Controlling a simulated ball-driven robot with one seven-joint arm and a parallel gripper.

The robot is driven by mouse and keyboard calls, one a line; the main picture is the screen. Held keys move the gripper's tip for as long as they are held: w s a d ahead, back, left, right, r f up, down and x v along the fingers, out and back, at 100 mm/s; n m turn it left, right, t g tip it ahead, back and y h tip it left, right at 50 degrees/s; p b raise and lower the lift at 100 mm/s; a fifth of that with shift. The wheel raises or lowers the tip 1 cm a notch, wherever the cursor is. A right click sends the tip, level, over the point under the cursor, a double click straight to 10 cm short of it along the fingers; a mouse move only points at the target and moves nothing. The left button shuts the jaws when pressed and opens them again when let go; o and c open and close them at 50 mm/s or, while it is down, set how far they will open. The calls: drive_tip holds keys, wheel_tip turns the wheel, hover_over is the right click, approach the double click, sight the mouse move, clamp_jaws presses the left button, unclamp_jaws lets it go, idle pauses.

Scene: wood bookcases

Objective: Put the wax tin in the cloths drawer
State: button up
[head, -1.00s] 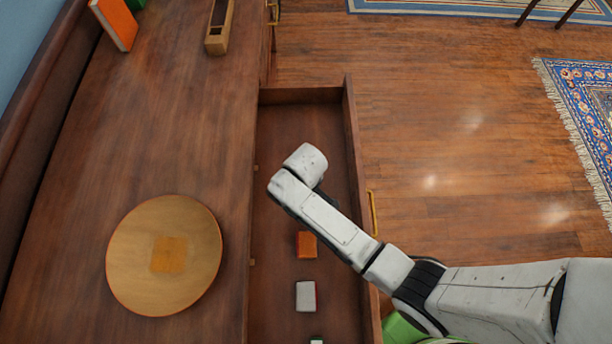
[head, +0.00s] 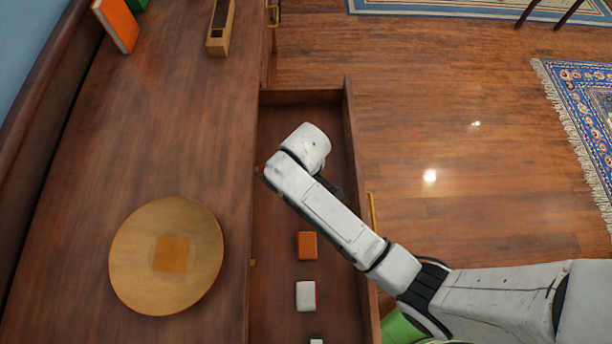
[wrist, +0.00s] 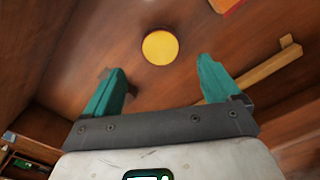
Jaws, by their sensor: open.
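A round yellow tin (wrist: 160,47), which looks like the wax tin, lies flat on brown wood in the wrist view, apparently the floor of the open drawer (head: 300,108). My gripper (wrist: 160,66) is open, with its two teal fingers apart and nothing between them. The tin is beyond the fingertips, roughly centred between them and not touching. In the head view my arm is over the drawer; it hides the tin and the fingers.
An orange block (head: 307,245) and a white block with a red side (head: 306,296) lie in the drawer. A round wooden board (head: 140,255) is on the top at left. A narrow wooden box (head: 219,28) and an orange book (head: 116,24) stand farther back.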

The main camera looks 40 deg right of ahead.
drive_tip(key=s+d+r+m, duration=0.2)
drive_tip(key=s+d+r, duration=0.2)
drive_tip(key=s, duration=0.4)
drive_tip(key=s+d+r+m+t, duration=0.1)
drive_tip(key=s+d+r+m, duration=0.1)
drive_tip(key=s, duration=0.6)
wheel_tip(320, 180, up, 2)
drive_tip(key=shift+s+d+r+m, duration=0.2)
drive_tip(key=shift+s+d+m, duration=0.1)
drive_tip(key=shift+d, duration=0.6)
